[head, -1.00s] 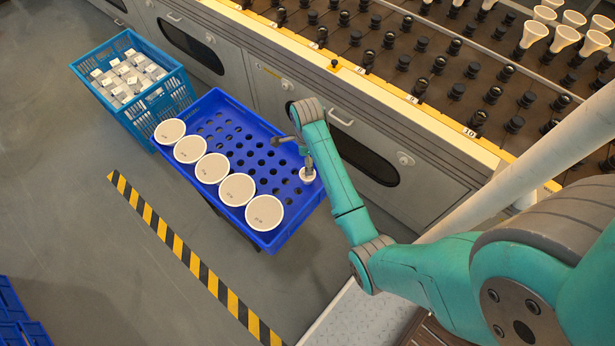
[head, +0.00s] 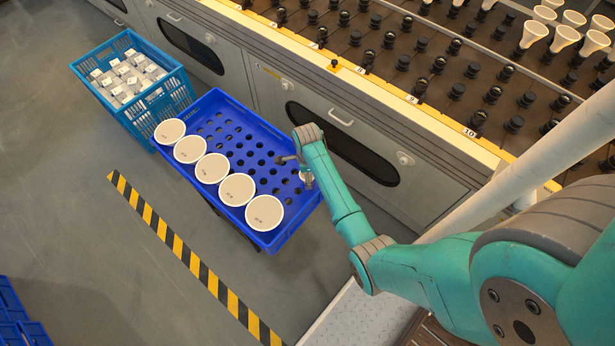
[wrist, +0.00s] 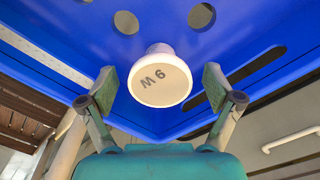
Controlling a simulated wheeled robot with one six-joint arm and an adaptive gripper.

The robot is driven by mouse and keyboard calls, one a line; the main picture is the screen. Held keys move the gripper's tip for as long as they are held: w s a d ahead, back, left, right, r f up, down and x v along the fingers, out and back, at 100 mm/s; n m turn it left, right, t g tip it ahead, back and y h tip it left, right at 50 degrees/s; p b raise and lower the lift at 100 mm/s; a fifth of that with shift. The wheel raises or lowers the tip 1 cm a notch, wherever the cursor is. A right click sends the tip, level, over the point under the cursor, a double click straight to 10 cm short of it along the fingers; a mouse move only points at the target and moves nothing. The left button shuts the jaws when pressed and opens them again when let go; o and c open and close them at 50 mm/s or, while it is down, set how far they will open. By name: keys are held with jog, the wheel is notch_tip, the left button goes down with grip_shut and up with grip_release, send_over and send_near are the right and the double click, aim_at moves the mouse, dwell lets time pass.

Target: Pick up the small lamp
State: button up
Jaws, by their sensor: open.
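In the head view my gripper (head: 306,178) is low over the right end of the tray (head: 236,105), and the arm and gripper hide most of the small lamp there.
Several large white round lamps (head: 211,168) line the tray's left side. A blue crate (head: 170,97) of small white boxes stands behind it. The grey bench (head: 250,80) with rows of black sockets runs along the tray's right.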

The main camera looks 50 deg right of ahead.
jog(key=c, duration=1.3)
jog(key=shift+o, duration=0.2)
